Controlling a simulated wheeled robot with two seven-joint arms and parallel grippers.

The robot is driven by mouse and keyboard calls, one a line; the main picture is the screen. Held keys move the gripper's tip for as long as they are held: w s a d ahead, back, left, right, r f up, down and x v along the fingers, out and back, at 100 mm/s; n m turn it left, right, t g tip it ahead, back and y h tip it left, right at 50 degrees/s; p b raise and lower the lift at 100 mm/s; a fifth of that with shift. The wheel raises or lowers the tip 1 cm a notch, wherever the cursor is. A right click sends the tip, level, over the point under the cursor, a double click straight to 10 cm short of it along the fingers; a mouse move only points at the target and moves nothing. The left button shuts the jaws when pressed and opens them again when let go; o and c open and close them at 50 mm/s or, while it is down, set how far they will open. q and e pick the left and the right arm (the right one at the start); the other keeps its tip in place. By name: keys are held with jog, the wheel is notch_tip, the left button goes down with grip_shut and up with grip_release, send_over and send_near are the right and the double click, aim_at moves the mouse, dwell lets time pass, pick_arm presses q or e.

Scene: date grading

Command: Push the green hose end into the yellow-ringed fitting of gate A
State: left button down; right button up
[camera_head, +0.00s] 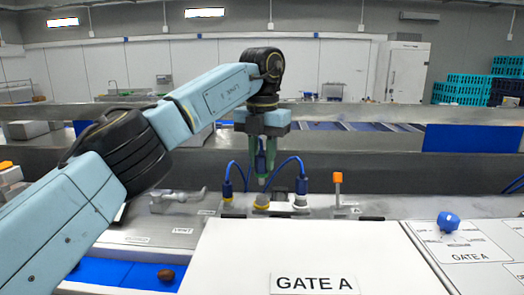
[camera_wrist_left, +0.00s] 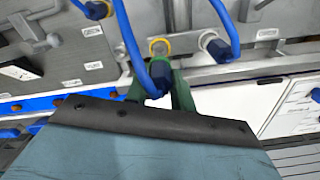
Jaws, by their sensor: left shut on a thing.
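My left gripper (camera_head: 264,170) has green fingers and is shut on a dark blue hose end (camera_wrist_left: 158,78), with a blue hose rising from it. The hose end points down, above the middle yellow-ringed fitting (camera_head: 262,201) behind the GATE A panel. In the left wrist view this fitting (camera_wrist_left: 160,46) shows an open mouth, a little beyond the hose end and apart from it in the picture. My right gripper is in neither view.
Blue plugs with hoses stand left (camera_head: 227,188) and right (camera_head: 301,190) of the fitting, close to the fingers. An orange-topped post (camera_head: 337,180) stands further right. The white GATE A panel (camera_head: 250,250) lies in front, with a blue knob (camera_head: 448,221) at the right.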

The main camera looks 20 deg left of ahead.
aim_at(262, 178)
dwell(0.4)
pick_arm(q)
jog(key=shift+p, duration=0.3)
jog(key=shift+f, duration=0.25)
jog(key=shift+f+b, duration=0.5)
jog(key=shift+f, duration=0.25)
jog(key=shift+f, duration=0.15)
jog(key=shift+f+p, duration=0.2)
jog(key=shift+p, duration=0.3)
dwell(1.1)
jog(key=shift+f+b, duration=0.5)
jog(key=shift+f, duration=0.75)
dwell(1.0)
